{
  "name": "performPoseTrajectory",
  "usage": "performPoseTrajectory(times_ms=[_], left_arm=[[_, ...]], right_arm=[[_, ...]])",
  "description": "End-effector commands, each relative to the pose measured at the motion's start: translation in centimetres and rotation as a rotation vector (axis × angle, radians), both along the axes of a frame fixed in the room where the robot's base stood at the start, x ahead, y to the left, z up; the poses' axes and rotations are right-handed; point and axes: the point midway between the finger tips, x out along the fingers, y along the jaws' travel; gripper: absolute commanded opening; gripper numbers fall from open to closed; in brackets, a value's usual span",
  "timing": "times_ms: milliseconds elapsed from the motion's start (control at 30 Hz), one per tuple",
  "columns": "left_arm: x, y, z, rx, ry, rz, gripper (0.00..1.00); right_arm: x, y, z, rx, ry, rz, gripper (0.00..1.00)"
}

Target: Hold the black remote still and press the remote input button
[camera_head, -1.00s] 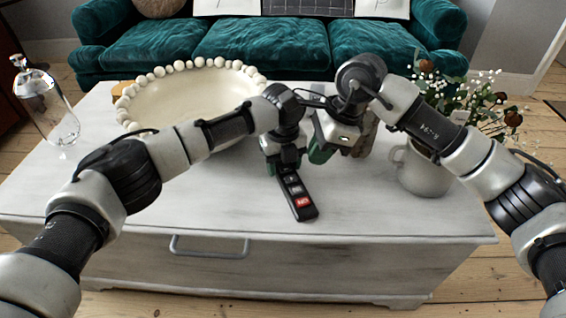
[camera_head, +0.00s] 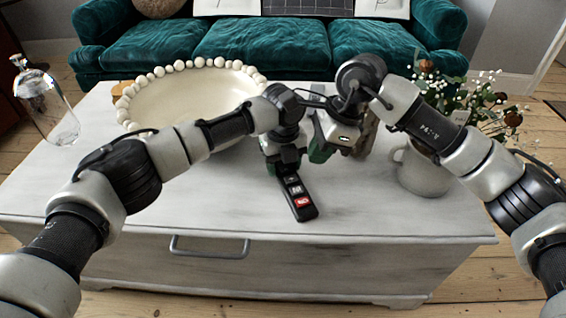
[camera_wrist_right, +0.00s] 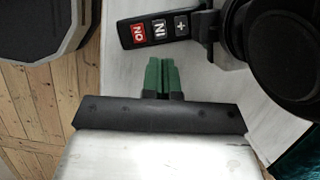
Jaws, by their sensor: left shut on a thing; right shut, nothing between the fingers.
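The black remote (camera_head: 306,212) lies on the white table, its near end pointing toward the front edge. It has a red button and grey buttons on its face. My left gripper (camera_head: 285,168) is shut on the remote's far end. In the head view my right gripper (camera_head: 318,155) is just right of the left one.
A cream bowl with a beaded rim (camera_head: 128,92) stands at the back left of the table (camera_head: 130,205). A white mug (camera_head: 425,176) and a flower vase stand at the right. A glass bottle (camera_head: 60,120) is at the far left. The table's front is clear.

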Motion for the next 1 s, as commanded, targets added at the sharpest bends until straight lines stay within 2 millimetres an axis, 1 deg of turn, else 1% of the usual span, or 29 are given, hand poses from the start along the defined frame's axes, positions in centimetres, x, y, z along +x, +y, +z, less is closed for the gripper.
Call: performPoseTrajectory(times_ms=[767,867,967,1000], left_arm=[[0.0,0.0,0.0,0.000,0.000,0.000,0.26],[0.0,0.0,0.0,-0.001,0.000,0.000,0.26],[0.0,0.0,0.0,0.000,0.000,0.000,0.26],[0.0,0.0,0.0,0.000,0.000,0.000,0.26]], right_arm=[[0.0,0.1,0.0,0.005,0.001,-0.017,0.00],[-0.1,0.4,0.0,0.023,0.010,-0.083,0.00],[-0.2,1.1,0.0,0.062,0.027,-0.212,0.00],[-0.2,1.3,0.0,0.083,0.038,-0.278,0.00]])
